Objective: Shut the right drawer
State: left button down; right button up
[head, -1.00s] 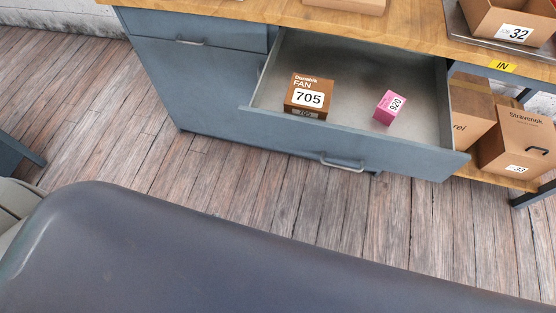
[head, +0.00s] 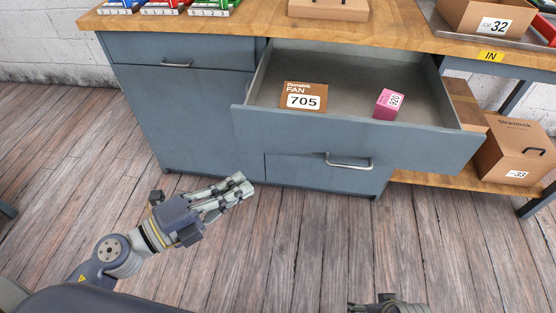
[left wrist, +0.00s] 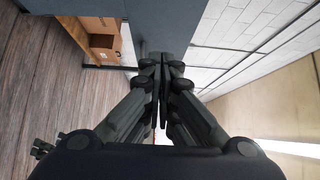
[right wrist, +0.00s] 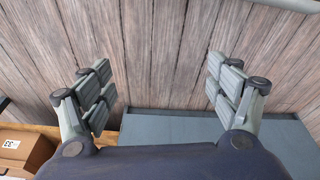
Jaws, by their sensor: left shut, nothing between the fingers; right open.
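The right drawer (head: 350,139) is pulled out of the blue-grey cabinet, with its metal handle (head: 349,163) on the front. A brown FAN box labelled 705 (head: 303,97) and a small pink box labelled 920 (head: 388,104) lie inside it. My left gripper (head: 244,185) is shut and empty, below and left of the drawer front, apart from it. Its closed fingers also show in the left wrist view (left wrist: 160,65). My right gripper (head: 385,304) shows only in part at the bottom edge. In the right wrist view its fingers (right wrist: 157,85) are spread with nothing between them.
The left drawer (head: 180,53) is shut. The wooden worktop (head: 260,20) carries colored bins (head: 210,6) and a box labelled 32 (head: 490,17). Cardboard boxes, one labelled 33 (head: 517,152), stand on the low shelf at right. The wood floor (head: 300,245) before the cabinet is clear.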

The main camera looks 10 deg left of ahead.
pick_arm(q)
jog(key=p, duration=0.4)
send_near(301, 138)
jog(key=shift+x, duration=2.25)
pick_arm(e)
jog(key=s+f, duration=0.3)
jog(key=f, duration=0.8)
jog(key=shift+s+d+f+g, duration=0.15)
jog(key=shift+s+f+g, duration=0.2)
jog(key=shift+f+g, duration=0.05)
